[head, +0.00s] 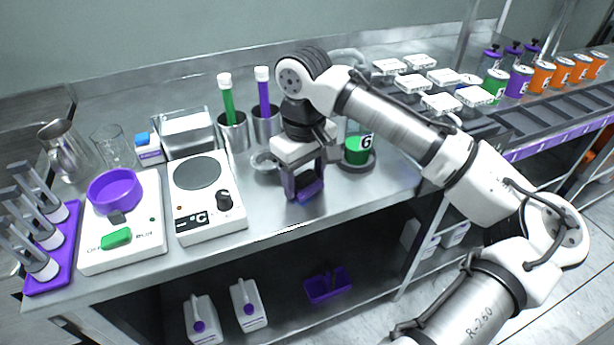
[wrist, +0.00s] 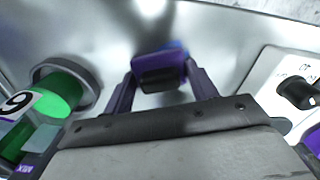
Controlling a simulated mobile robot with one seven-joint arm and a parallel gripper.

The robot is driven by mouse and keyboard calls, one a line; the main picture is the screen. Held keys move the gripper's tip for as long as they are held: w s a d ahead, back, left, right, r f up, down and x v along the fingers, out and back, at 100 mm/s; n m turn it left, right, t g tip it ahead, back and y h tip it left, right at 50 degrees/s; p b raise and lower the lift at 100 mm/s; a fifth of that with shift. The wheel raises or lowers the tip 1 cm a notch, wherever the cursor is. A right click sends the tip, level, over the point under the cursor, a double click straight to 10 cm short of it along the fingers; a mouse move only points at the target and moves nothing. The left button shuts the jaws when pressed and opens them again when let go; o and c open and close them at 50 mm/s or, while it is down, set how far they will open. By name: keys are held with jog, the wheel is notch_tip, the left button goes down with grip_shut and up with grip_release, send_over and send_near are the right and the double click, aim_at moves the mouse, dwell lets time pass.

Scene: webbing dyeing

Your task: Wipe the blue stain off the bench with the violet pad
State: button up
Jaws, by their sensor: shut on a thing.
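My gripper (head: 304,188) is pointing down over the front part of the steel bench (head: 270,212), shut on the violet pad (head: 311,193). In the wrist view the violet pad (wrist: 158,65) sits between the two fingers of my gripper (wrist: 160,82), with a dark block on its near side. A bright blue sliver (wrist: 180,45) shows at the pad's far edge; I cannot tell whether it is the stain or part of the pad. No blue stain shows clearly in the head view. Whether the pad touches the bench is hard to tell.
A white hotplate (head: 207,220) stands left of my gripper. A green container marked 6 (head: 357,150) stands on a dark round base to the right. Metal beakers with green and violet tubes (head: 264,95) stand behind. The bench's front edge is close.

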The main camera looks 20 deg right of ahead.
aim_at(312, 205)
jog(key=shift+w+f+p, duration=0.1)
jog(key=shift+w+p, duration=0.7)
jog(key=shift+w, duration=0.95)
jog(key=shift+a, duration=0.1)
jog(key=shift+p, duration=0.3)
jog(key=shift+s+p, duration=0.35)
jog(key=shift+s, duration=1.5)
jog(key=shift+s+f, duration=0.1)
jog(key=shift+s, duration=1.8)
jog(key=shift+p, duration=0.45)
